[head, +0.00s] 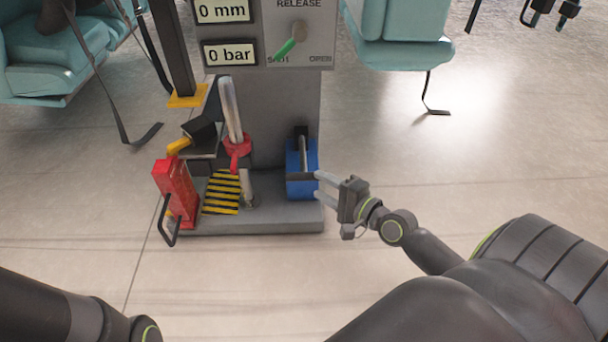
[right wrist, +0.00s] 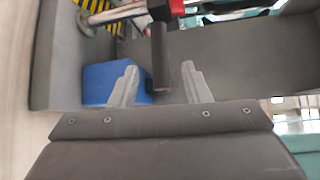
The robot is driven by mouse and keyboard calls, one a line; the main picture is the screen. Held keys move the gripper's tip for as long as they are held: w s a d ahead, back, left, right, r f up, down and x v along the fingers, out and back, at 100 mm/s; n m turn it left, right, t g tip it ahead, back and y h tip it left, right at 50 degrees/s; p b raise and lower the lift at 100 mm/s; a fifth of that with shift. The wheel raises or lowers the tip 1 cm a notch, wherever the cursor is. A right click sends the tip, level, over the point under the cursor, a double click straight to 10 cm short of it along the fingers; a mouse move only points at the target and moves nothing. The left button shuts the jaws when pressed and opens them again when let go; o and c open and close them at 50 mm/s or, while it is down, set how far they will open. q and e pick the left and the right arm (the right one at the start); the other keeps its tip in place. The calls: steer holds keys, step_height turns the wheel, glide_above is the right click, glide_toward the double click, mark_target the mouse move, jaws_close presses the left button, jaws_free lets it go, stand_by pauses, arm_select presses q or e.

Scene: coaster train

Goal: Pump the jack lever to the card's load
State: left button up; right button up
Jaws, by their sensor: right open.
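The blue pump block (head: 293,160) stands at the right end of the grey jack base. A grey lever rod with a dark grip (head: 302,176) lies over it. My right gripper (head: 319,185) is open and empty at the block's right side, fingers pointing left towards the grip. In the right wrist view a dark cylindrical grip (right wrist: 160,55) shows between the open fingers, apparently beyond their tips; the blue block (right wrist: 98,85) is behind the left finger. Contact cannot be told. The displays (head: 229,53) read 0 mm and 0 bar. No load card is visible. My left gripper is out of view.
A silver tube (head: 230,108) with a red collar rises left of the block. A red jack part (head: 175,190) and a striped yellow-black plate (head: 221,192) are further left. The green release handle (head: 285,48) points to the left-hand label. Teal seats stand behind. Floor in front is clear.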

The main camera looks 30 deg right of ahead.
mark_target(309, 179)
steer(key=b+x, duration=0.1)
steer(key=x, duration=0.5)
steer(key=shift+w+a, duration=0.1)
steer(key=shift+w, duration=0.2)
steer(key=shift+c, duration=0.2)
jaws_close()
